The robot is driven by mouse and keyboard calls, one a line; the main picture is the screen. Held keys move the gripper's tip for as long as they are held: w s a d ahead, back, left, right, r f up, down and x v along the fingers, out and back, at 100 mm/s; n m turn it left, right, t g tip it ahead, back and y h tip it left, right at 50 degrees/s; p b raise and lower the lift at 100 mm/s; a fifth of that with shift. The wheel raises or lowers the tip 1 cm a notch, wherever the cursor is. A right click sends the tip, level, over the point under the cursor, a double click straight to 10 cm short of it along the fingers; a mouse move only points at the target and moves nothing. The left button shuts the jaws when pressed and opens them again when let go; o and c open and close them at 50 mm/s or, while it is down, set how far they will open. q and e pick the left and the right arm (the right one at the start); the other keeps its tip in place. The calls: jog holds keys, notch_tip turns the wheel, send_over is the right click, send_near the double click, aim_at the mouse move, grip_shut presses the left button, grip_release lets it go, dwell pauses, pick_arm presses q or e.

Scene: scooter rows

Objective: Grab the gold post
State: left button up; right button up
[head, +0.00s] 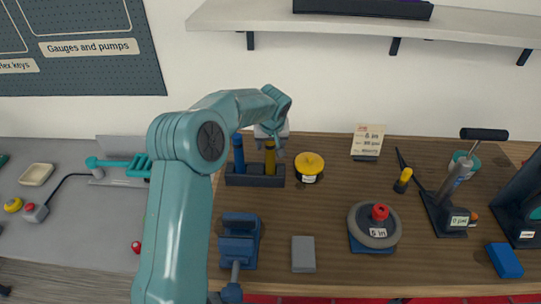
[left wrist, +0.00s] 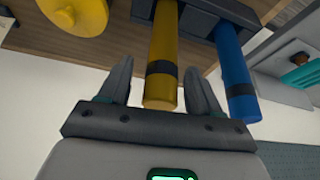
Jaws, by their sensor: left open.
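The gold post (head: 270,160) stands upright in a dark rack (head: 254,181) at the back left of the wooden bench, beside a blue post (head: 238,155). My left gripper (head: 273,140) is over the top of the gold post and partly hides it. In the left wrist view, the gold post (left wrist: 162,45) with its dark band reaches between the two fingers of my open left gripper (left wrist: 158,68). Gaps show on both sides. The blue post (left wrist: 234,65) is just outside the right finger. My right gripper is not in view.
A yellow round lid (head: 309,164) sits right of the rack. In front are a blue vise (head: 239,240), a grey block (head: 303,254) and a wheel (head: 374,227). A pump (head: 447,211) stands farther right. A shelf (head: 350,22) overhangs the back wall.

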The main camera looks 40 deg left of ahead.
pick_arm(q)
jog(key=shift+w+a+f, duration=0.2)
jog(key=shift+a+f, duration=0.05)
jog(key=shift+f, duration=0.4)
jog(key=shift+s+d+r, duration=0.2)
jog(key=shift+w+a+f, duration=0.1)
jog(key=shift+w+f, duration=0.05)
grip_shut()
